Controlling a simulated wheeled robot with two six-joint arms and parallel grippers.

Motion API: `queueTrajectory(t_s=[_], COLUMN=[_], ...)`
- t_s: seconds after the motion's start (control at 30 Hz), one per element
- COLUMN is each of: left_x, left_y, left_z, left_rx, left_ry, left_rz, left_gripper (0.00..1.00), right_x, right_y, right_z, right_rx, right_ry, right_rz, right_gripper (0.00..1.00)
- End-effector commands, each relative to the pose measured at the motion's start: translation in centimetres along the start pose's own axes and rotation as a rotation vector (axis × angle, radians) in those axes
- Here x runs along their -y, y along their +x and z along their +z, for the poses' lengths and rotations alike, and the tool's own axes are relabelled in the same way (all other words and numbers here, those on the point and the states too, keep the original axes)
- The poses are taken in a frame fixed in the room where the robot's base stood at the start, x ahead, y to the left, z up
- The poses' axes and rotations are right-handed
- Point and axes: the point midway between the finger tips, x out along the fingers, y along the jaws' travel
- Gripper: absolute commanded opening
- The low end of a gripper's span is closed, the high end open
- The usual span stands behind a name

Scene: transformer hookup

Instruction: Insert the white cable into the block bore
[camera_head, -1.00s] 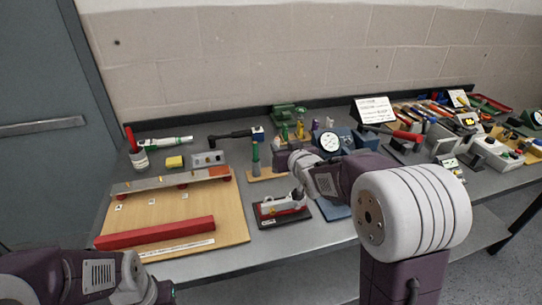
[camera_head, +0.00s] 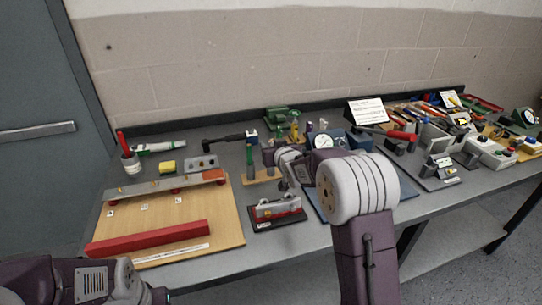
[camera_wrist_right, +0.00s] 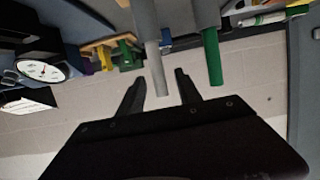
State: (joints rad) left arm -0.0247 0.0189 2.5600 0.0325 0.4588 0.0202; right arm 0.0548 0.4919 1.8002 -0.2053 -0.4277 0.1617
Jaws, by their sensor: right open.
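In the right wrist view, which is upside down, my right gripper (camera_wrist_right: 160,75) is open. A pale grey-white rod (camera_wrist_right: 155,62), likely the white cable, stands out of a thick grey sleeve, its end between the two fingers, with gaps visible on both sides. A green rod (camera_wrist_right: 212,55) in a similar sleeve is beside it, outside the fingers. In the head view the green rod (camera_head: 250,155) stands upright on a wooden base (camera_head: 258,179); my right wrist hides the pale rod and my fingertips. I cannot make out the block bore. My left gripper is out of view.
A small black-based fixture (camera_head: 277,213) sits at the bench's front edge, close to my right arm. A wooden board (camera_head: 165,218) with a red bar (camera_head: 150,238) lies to the left.

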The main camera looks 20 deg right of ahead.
Motion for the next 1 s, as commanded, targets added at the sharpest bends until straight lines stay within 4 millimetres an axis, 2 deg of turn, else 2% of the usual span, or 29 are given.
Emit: queueTrajectory(t_s=[0.1, 0.27, 0.37, 0.4, 0.43, 0.77, 0.87, 1.0], left_x=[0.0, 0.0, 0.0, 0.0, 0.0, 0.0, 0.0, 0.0], left_y=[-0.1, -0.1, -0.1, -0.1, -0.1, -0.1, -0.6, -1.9], left_z=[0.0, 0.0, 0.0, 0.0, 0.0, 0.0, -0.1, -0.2], left_rx=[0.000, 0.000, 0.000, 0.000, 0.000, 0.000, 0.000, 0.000], left_ry=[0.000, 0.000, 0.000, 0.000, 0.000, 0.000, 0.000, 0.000], left_rz=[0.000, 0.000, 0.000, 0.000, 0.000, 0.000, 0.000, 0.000], left_gripper=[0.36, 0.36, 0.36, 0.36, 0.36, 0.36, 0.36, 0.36], right_x=[0.0, 0.0, 0.0, 0.0, 0.0, 0.0, 0.1, 0.0], right_y=[0.7, 0.7, 0.7, 0.7, 0.7, 0.6, 0.1, -1.3], right_z=[0.0, 0.0, 0.0, 0.0, 0.0, -0.3, -1.9, -6.3], right_rx=[-0.001, -0.001, -0.001, -0.001, 0.000, -0.001, -0.004, -0.007], right_ry=[0.000, -0.001, -0.001, -0.001, -0.001, -0.001, -0.003, -0.003], right_rz=[0.000, 0.000, 0.000, 0.000, 0.000, -0.001, -0.001, -0.001], right_gripper=[0.41, 0.41, 0.16, 0.05, 0.00, 0.00, 0.00, 0.00])
